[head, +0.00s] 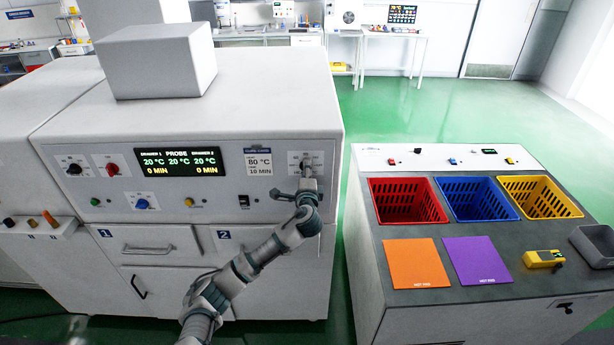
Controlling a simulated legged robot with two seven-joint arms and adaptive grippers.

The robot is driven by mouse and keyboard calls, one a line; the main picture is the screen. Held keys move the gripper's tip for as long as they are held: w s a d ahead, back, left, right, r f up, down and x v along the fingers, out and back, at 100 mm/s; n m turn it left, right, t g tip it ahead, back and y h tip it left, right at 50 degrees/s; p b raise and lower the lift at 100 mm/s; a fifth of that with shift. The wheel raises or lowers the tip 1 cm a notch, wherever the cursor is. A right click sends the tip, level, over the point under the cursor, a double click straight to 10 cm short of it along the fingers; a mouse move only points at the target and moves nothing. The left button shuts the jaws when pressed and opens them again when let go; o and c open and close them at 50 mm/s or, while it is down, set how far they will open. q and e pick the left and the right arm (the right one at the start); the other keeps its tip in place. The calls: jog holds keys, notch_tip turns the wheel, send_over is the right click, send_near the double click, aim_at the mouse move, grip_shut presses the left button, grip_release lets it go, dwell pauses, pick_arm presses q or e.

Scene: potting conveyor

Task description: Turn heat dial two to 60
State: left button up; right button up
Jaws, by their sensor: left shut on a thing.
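The white machine (270,110) has a front panel with a dial (306,162) at its right end, above the side of the drawer marked 2 (240,247). My left gripper (307,181) is shut on this dial and covers much of it. The dial's scale and pointer are too small to read. The display (180,161) shows 20 °C for drawer 1, probe and drawer 2, with 0 MIN under both drawers. My right gripper is not in view.
A card (258,162) reading 80 °C, 10 MIN is left of the dial. A black switch (244,201) sits below it. Black (74,169), red (112,169) and blue (142,204) knobs are further left. A bench (465,218) with crates stands right, across a gap.

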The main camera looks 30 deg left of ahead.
pick_arm(q)
jog(key=shift+f+n+b, duration=0.15)
jog(key=shift+n+b, duration=0.4)
jog(key=shift+n, duration=1.1)
jog(key=shift+f+n+b, duration=0.2)
jog(key=shift+n+b, duration=0.35)
jog(key=shift+n, duration=1.05)
jog(key=shift+f+n+b, duration=0.15)
jog(key=shift+n+b, duration=0.4)
jog(key=shift+n, duration=1.1)
jog(key=o, duration=0.9)
jog(key=shift+o, duration=1.2)
jog(key=shift+r, duration=0.2)
jog(key=v, duration=1.2)
jog(key=shift+a, duration=0.15)
